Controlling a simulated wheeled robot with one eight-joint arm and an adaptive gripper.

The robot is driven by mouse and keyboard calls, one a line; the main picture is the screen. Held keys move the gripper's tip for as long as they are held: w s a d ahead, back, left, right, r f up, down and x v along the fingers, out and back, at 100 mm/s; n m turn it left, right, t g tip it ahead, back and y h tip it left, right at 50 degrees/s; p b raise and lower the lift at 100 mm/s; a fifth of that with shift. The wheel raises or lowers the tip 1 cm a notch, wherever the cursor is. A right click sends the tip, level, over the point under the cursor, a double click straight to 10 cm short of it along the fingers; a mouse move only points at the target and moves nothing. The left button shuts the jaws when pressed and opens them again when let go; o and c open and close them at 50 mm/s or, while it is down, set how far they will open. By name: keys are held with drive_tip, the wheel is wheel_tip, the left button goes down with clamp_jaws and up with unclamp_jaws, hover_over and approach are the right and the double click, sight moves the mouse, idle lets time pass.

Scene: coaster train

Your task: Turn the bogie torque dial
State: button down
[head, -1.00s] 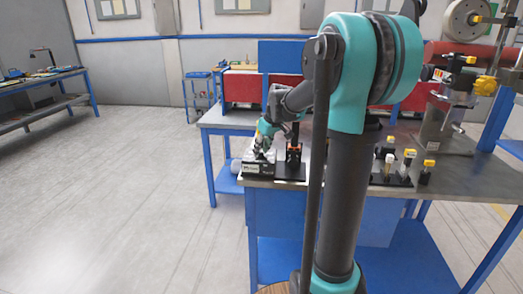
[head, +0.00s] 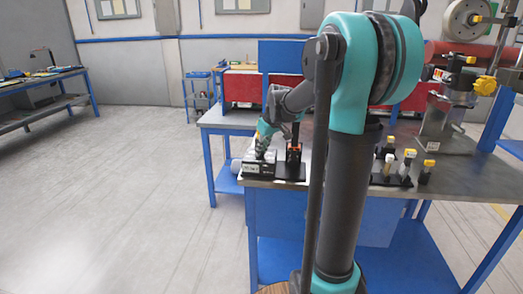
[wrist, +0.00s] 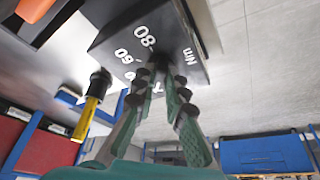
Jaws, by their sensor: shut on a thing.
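The torque dial unit is a dark box (wrist: 118,40) with white markings "80", "60" and "Nm" on its face. In the head view the unit (head: 258,170) sits at the near left corner of the workbench. My gripper (wrist: 161,72) has its green-padded fingers closed together at the middle of the marked face, on the dial knob. The fingers hide the knob and part of the scale, so I cannot read its setting. In the head view my gripper (head: 262,146) reaches down onto the unit from above.
A black stand with orange parts (head: 294,153) is close right of the unit. A yellow-handled piece (wrist: 86,118) shows beside my fingers. Several yellow-topped pieces (head: 409,160) stand farther right on the workbench (head: 450,178). The floor (head: 140,190) at left is clear.

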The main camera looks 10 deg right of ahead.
drive_tip(key=m, duration=0.1)
drive_tip(key=m+h, duration=0.1)
drive_tip(key=m, duration=0.2)
drive_tip(key=shift+s+a+t+h, duration=0.1)
drive_tip(key=shift+a+t+h, duration=0.2)
drive_tip(key=m+h, duration=0.1)
drive_tip(key=m, duration=0.4)
drive_tip(key=shift+a+h, duration=0.15)
drive_tip(key=shift+h, duration=0.25)
drive_tip(key=shift+m, duration=0.3)
drive_tip(key=c, duration=1.6)
unclamp_jaws()
drive_tip(key=shift+o, duration=0.2)
drive_tip(key=v, duration=1.2)
drive_tip(key=shift+a, duration=0.1)
